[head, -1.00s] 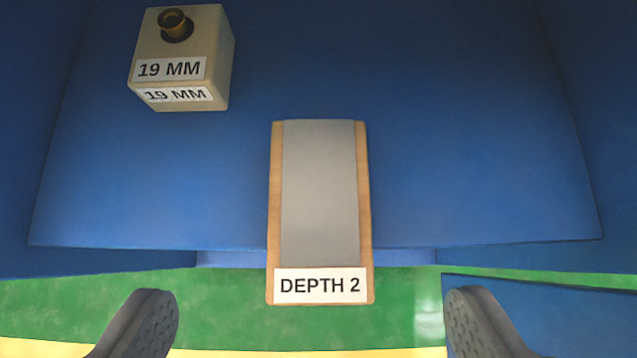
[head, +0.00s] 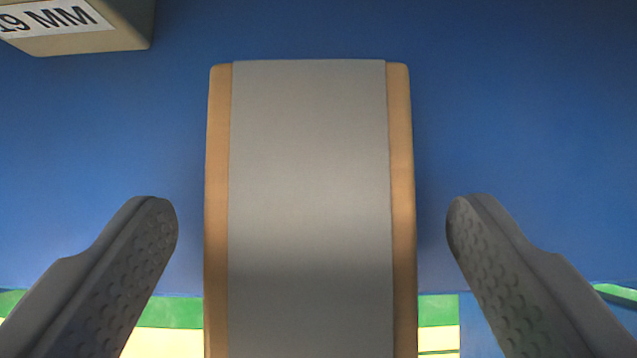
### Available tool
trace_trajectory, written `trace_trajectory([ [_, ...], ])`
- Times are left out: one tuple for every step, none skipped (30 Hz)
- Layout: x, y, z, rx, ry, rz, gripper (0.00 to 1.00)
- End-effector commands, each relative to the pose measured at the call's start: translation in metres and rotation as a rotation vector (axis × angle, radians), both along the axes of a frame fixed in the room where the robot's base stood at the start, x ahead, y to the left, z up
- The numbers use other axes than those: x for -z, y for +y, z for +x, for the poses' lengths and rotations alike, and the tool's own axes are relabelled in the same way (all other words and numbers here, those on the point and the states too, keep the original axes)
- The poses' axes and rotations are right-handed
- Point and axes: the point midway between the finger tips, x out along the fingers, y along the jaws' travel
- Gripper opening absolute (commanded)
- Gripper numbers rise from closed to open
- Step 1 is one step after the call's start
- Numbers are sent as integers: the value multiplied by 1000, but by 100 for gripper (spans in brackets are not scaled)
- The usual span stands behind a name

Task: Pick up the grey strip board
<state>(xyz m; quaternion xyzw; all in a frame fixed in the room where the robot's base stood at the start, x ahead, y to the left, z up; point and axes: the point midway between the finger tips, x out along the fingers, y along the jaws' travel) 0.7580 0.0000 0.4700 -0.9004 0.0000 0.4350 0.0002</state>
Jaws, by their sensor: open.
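The grey strip board (head: 310,180) is a wooden board with tan edges and a wide grey strip down its middle. It lies on the blue mattress (head: 520,120), and its near end runs out of the bottom of the view. My gripper (head: 312,215) is open, with one dark finger on each side of the board. A gap shows between each finger and the board's edges. Nothing is held. The board's "DEPTH 2" label is out of view now.
A beige block (head: 80,30) labelled "19 MM" stands on the mattress at the upper left, partly cut off. The mattress edge crosses low in the view, with green and yellow floor (head: 170,325) beyond it. The blue surface right of the board is clear.

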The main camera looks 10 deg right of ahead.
Motion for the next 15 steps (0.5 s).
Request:
trace_trajectory([
  [5,0,3,0,2,0,80],
  [6,0,4,0,2,0,80],
  [8,0,5,-1,2,1,80],
  [9,0,6,-1,2,1,80],
  [10,0,7,-1,1,1,80],
  [11,0,8,-1,1,1,80],
  [11,0,8,-1,1,1,80],
  [11,0,8,-1,1,1,80],
  [11,1,8,-1,1,1,80],
  [11,1,8,-1,1,1,80],
  [11,1,8,-1,1,1,80],
  [11,1,8,-1,1,1,80],
  [11,1,8,-1,1,1,80],
  [11,1,8,-1,1,1,76],
  [11,1,8,-1,1,1,68],
])
